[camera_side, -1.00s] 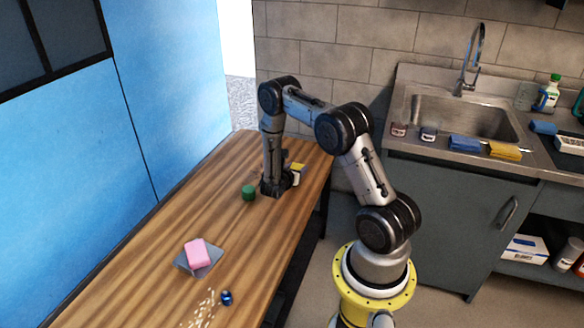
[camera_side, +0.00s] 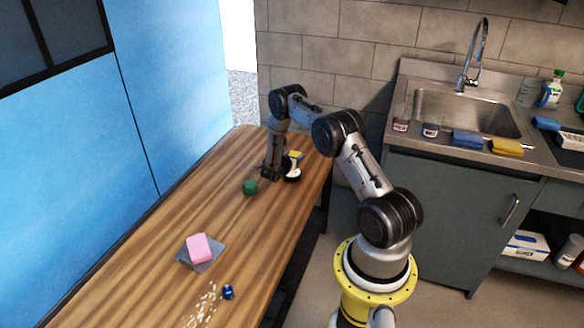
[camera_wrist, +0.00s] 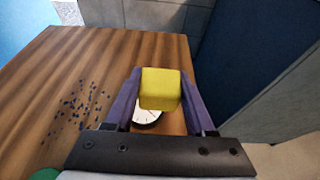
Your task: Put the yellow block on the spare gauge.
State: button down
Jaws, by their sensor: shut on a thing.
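The yellow block (camera_wrist: 160,88) is between the two purple-grey fingers of my gripper (camera_wrist: 160,100) in the wrist view. In the side view the yellow block (camera_side: 296,155) shows small beside the dark end of my arm, near the far end of the wooden table. The gauge (camera_wrist: 147,116), a round white dial with a dark rim, shows just below the block in the wrist view and is partly hidden by it. The gauge (camera_side: 293,177) shows below the block in the side view. The block appears above the gauge; I cannot tell the exact gap.
A green object (camera_side: 250,187) stands left of my gripper. A pink block (camera_side: 198,248) rests on a grey plate (camera_side: 183,262); a small blue object (camera_side: 228,292) and pale bits (camera_side: 203,305) lie nearer the front. Dark specks (camera_wrist: 80,103) lie on the table left of the gauge.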

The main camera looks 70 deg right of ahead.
jog(key=d+f, duration=0.1)
jog(key=w+d+f, duration=0.1)
jog(key=f, duration=0.1)
jog(key=w+d+f, duration=0.1)
jog(key=shift+w+f, duration=0.1)
jog(key=shift+f, duration=1.75)
jog(key=shift+f, duration=0.15)
jog(key=shift+c, duration=1.2)
grip_release()
